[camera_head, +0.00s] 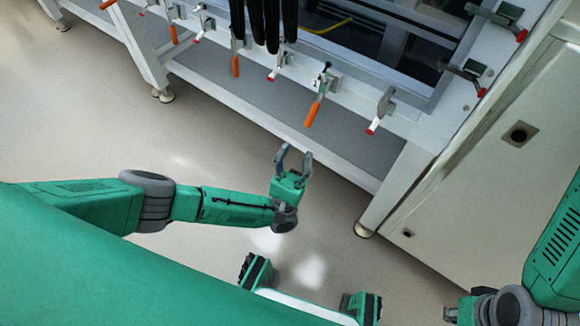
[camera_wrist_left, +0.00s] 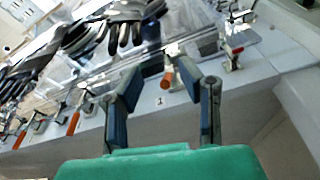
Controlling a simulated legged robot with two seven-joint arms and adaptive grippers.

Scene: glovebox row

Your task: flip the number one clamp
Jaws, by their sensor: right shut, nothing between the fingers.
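A toggle clamp with an orange handle (camera_head: 312,112) sits on the white front rail, its handle pointing down and towards me. In the left wrist view the same orange handle (camera_wrist_left: 167,79) shows between my fingers, with a small dark number mark below it that is too small to read surely. My left gripper (camera_head: 293,150) is open and empty, short of the rail and apart from the clamp. Its two fingers also show in the left wrist view (camera_wrist_left: 164,88).
Red-tipped clamps stand on either side, one to the right (camera_head: 380,110) and one to the left (camera_head: 275,70). Another orange-handled clamp (camera_head: 236,62) is further left. Black gloves (camera_head: 265,22) hang over the rail. A white cabinet (camera_head: 500,170) stands at right. The floor before the rail is clear.

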